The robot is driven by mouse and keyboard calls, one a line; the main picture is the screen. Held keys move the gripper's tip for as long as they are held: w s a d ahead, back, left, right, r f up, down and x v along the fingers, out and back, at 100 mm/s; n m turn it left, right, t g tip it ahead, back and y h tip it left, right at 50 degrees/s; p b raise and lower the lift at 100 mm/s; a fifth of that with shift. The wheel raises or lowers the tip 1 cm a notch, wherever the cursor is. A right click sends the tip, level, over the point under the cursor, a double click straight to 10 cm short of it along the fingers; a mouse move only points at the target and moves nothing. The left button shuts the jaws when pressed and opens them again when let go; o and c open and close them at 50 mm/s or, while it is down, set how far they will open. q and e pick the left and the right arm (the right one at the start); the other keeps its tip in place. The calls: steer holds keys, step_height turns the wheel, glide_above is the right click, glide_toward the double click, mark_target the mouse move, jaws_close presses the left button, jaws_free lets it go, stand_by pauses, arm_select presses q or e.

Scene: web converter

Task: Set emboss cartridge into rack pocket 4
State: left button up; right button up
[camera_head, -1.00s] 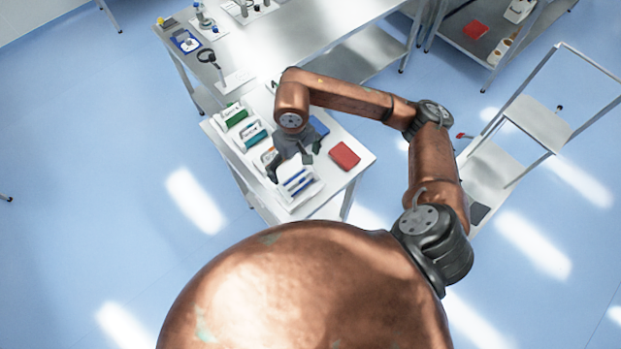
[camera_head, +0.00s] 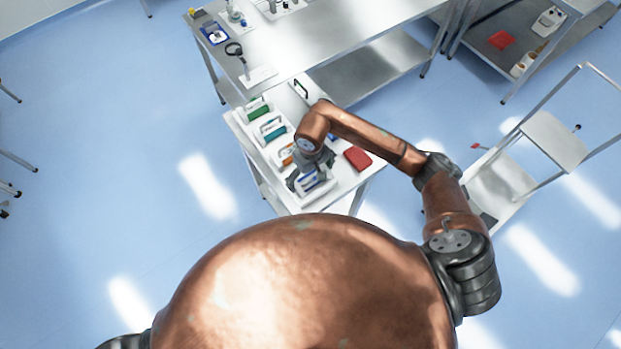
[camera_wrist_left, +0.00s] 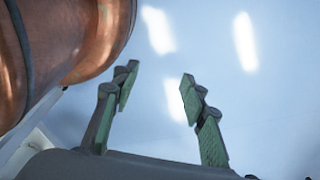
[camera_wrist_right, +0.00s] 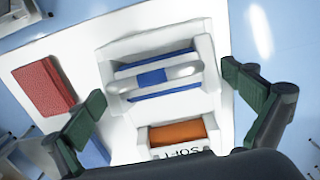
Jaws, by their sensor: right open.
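A blue cartridge (camera_wrist_right: 151,77) with a grey bar handle sits in a white pocket (camera_wrist_right: 205,55) at the near end of the rack. Its label is not readable. In the head view the blue cartridge (camera_head: 309,184) is partly covered by my right gripper (camera_head: 309,174). My right gripper (camera_wrist_right: 162,88) is open, its fingers on either side of the blue cartridge, apart from the handle. An orange cartridge (camera_wrist_right: 177,133), lettering partly readable as "SOFT", sits in the neighbouring pocket. My left gripper (camera_wrist_left: 157,92) is open and empty above the floor.
Teal (camera_head: 272,129) and green (camera_head: 258,110) cartridges stand farther along the rack. A red box (camera_head: 357,159) and a partly hidden blue item (camera_wrist_right: 96,153) lie on the same table. A cart (camera_head: 500,180) stands at right. Floor to the left is clear.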

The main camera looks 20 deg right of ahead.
steer(key=shift+f, duration=0.35)
steer(key=c, duration=1.4)
arm_select(q)
steer(key=shift+w+r, duration=0.1)
steer(key=shift+w, duration=0.45)
arm_select(e)
steer(key=shift+c, duration=0.2)
steer(key=shift+r, duration=0.15)
